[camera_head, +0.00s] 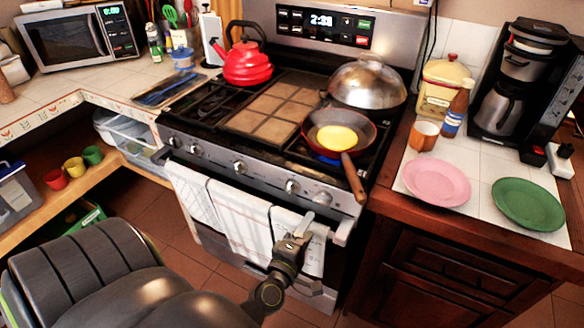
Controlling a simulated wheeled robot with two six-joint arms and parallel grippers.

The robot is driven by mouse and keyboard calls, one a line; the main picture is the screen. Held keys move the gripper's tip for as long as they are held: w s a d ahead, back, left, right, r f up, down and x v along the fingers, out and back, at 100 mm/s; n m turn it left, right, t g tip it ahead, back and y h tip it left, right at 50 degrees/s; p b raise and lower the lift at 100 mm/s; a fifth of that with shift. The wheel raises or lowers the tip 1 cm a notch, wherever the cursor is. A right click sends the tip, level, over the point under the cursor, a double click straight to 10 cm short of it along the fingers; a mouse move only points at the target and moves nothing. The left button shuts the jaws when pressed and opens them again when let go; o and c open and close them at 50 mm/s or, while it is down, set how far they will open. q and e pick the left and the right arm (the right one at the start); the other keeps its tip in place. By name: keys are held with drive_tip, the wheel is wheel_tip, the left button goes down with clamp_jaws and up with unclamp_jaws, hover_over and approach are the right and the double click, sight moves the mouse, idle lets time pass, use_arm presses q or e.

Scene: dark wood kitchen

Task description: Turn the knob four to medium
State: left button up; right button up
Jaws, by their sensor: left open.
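A row of several silver knobs runs along the stove's front panel (265,180). The fourth knob from the left (292,187) is on the right half of the panel, with one more knob (322,199) to its right. No knob numbers are readable, and I cannot tell the knob's setting. My left gripper (303,224) is open and empty, in front of the oven towels. In the picture it sits just below the two rightmost knobs, apart from them. My right gripper is not in view.
Towels (240,222) hang on the oven handle (335,234) below the knobs. A frying pan (313,136) with yellow food stands on the front right burner, its wooden handle (354,180) reaching over the front edge. Blue shows under it. A red kettle (246,66) and domed lid (367,84) stand behind.

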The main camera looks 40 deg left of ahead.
use_arm(q)
drive_tip(key=b+v, duration=0.4)
drive_tip(key=v, duration=0.4)
drive_tip(key=shift+f, duration=0.15)
drive_tip(key=s+d+f+m+g+h, duration=0.1)
drive_tip(key=s+f+m+g, duration=0.2)
drive_tip(key=f, duration=0.7)
drive_tip(key=s+d+f+m+g+h, duration=0.15)
drive_tip(key=f+m, duration=0.35)
drive_tip(key=f, duration=0.6)
drive_tip(key=s+f+m+g+h, duration=0.2)
drive_tip(key=s+f+m+g, duration=0.15)
drive_tip(key=f, duration=0.65)
drive_tip(key=s+a+f+m+g, duration=0.2)
drive_tip(key=s+f+m+g, duration=0.2)
drive_tip(key=s+f, duration=0.3)
drive_tip(key=s+a+f+m+g+y+p, duration=0.1)
drive_tip(key=s+f+m+g, duration=0.3)
drive_tip(key=s+f, duration=0.4)
drive_tip(key=s+a+m, duration=0.1)
drive_tip(key=s, duration=0.4)
drive_tip(key=shift+s+a, duration=0.3)
drive_tip(key=shift+a, duration=0.1)
